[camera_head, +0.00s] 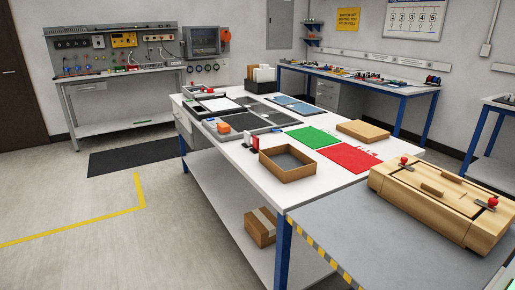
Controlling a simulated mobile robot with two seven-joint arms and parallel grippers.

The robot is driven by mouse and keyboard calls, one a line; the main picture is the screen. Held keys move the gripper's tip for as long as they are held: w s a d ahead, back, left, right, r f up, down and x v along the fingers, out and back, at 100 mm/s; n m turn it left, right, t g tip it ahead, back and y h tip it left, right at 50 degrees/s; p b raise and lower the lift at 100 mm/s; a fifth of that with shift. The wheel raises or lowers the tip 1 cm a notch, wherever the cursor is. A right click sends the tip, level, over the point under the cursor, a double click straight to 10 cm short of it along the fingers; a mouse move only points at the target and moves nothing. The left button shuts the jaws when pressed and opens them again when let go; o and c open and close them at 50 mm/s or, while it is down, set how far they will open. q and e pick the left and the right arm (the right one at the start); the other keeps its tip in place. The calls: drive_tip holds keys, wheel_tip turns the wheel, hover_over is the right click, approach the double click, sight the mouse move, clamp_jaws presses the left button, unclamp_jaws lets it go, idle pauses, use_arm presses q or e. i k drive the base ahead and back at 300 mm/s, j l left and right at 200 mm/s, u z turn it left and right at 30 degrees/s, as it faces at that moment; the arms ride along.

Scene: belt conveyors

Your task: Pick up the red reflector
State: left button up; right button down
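I cannot single out the red reflector with certainty. A small red piece (255,142) stands near the left edge of the white table (240,155), behind the open cardboard box and beside a small white piece. A smaller red item (196,86) shows at the far end of the table by the grey trays. Both are too small to identify. Neither of my grippers is in view.
The table also holds an open cardboard box (270,170), a green mat (312,137), a red mat (348,158), grey trays and an orange item (223,127). A wooden case (428,207) with red knobs sits front right. Open floor (90,210) lies left.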

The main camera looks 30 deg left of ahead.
sight(256, 141)
drive_tip(key=i+j+z, duration=0.15)
drive_tip(key=j, duration=0.3)
drive_tip(key=i+j+z, duration=0.1)
drive_tip(key=j, duration=0.35)
drive_tip(key=i+j+z, duration=0.15)
drive_tip(key=j, duration=0.3)
drive_tip(key=i+j+z, duration=0.1)
drive_tip(key=j, duration=0.4)
drive_tip(key=i+j+z, duration=0.15)
drive_tip(key=j, duration=0.35)
